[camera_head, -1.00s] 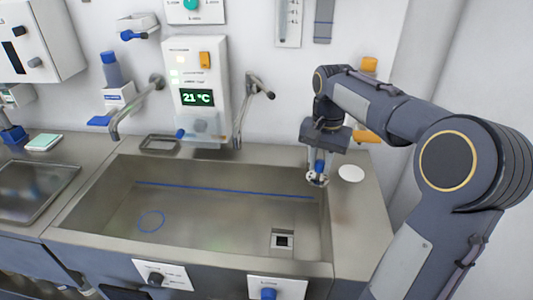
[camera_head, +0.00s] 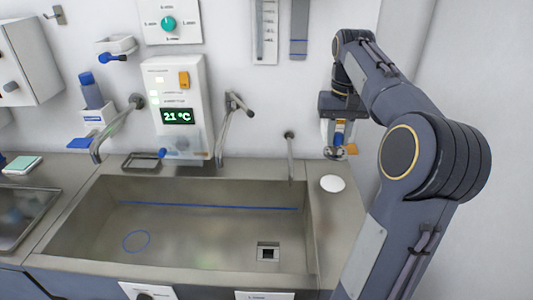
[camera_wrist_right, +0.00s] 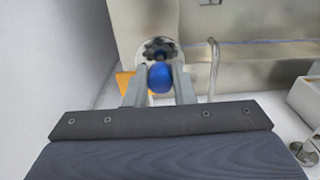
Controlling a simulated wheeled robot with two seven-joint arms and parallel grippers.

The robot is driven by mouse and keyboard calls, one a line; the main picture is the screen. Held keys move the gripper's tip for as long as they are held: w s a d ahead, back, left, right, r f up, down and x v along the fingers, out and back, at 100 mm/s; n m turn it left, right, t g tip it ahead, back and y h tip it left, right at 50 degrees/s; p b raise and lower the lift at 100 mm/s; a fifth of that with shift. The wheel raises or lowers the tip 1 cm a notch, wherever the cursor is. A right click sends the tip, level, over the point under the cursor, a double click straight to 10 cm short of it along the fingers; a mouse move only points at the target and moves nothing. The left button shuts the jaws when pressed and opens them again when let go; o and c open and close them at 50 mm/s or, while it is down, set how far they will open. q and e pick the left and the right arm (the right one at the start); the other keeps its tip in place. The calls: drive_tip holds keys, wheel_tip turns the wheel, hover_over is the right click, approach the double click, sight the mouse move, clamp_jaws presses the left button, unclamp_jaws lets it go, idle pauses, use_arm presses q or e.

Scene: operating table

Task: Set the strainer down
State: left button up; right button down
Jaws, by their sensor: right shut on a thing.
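The strainer is a small grey perforated metal disc (camera_head: 336,153) with a blue knob (camera_head: 339,138). My right gripper (camera_head: 338,134) is shut on the knob and holds the strainer above the counter right of the sink. In the right wrist view, the fingers (camera_wrist_right: 160,88) flank the blue knob (camera_wrist_right: 160,77), with the strainer's dark notched rim (camera_wrist_right: 160,47) beyond it. A white round spot (camera_head: 332,183) lies on the counter below the strainer, apart from it. In the wrist view this pale round (camera_wrist_right: 143,52) shows partly behind the strainer. My left gripper is out of view.
The steel sink (camera_head: 75,228) with a square drain (camera_head: 268,252) lies left of the strainer. A thin upright pipe (camera_head: 290,160) stands at the sink's back right corner. Bare counter (camera_head: 338,215) lies right of the sink.

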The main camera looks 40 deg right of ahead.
drive_tip(key=w+a+p, duration=0.3)
drive_tip(key=w+p, duration=1.3)
drive_tip(key=w, duration=0.8)
drive_tip(key=shift+s+f+b, duration=0.15)
drive_tip(key=shift+f+b, duration=3.35)
drive_tip(key=shift+f, duration=5.55)
drive_tip(key=shift+f, duration=0.2)
drive_tip(key=c, duration=1.2)
unclamp_jaws()
drive_tip(key=shift+c, duration=0.2)
